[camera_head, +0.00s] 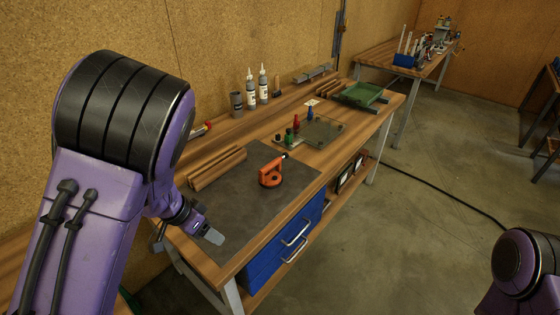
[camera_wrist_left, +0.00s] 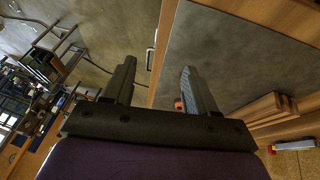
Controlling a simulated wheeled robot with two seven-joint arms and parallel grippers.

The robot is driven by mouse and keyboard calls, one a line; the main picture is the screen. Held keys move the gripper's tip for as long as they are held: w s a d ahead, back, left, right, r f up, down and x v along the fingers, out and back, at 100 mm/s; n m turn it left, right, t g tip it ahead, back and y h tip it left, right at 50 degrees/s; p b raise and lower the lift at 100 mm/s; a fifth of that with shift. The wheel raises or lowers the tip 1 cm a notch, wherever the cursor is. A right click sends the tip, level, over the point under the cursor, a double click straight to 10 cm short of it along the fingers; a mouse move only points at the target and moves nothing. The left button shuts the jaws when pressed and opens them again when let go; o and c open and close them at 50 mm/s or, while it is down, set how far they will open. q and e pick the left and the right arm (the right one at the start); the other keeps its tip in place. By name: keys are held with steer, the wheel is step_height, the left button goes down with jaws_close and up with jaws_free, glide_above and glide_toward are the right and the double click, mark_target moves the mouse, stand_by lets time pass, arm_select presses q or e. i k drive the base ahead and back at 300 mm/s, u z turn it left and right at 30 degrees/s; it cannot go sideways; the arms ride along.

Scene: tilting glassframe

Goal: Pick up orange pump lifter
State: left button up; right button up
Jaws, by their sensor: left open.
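The orange pump lifter (camera_head: 271,174) stands on the dark grey mat (camera_head: 240,205) on the workbench, with a black pump end pointing up and to the right. My left gripper (camera_head: 212,234) is at the near left of the mat, left of and nearer than the lifter, apart from it. In the left wrist view my left gripper (camera_wrist_left: 155,88) has its two fingers spread with nothing between them. A small bit of the orange lifter (camera_wrist_left: 178,104) shows beside the right finger, which hides most of it. My right gripper is not in view; only part of my right arm shows at the lower right.
Two white bottles (camera_head: 263,84), a glass plate (camera_head: 323,132) with small coloured items and a green tray (camera_head: 361,95) stand farther along the bench. Blue drawers (camera_head: 285,245) are under the front edge. The mat around the lifter is clear.

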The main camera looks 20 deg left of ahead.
mark_target(270, 172)
steer(key=i, duration=1.25)
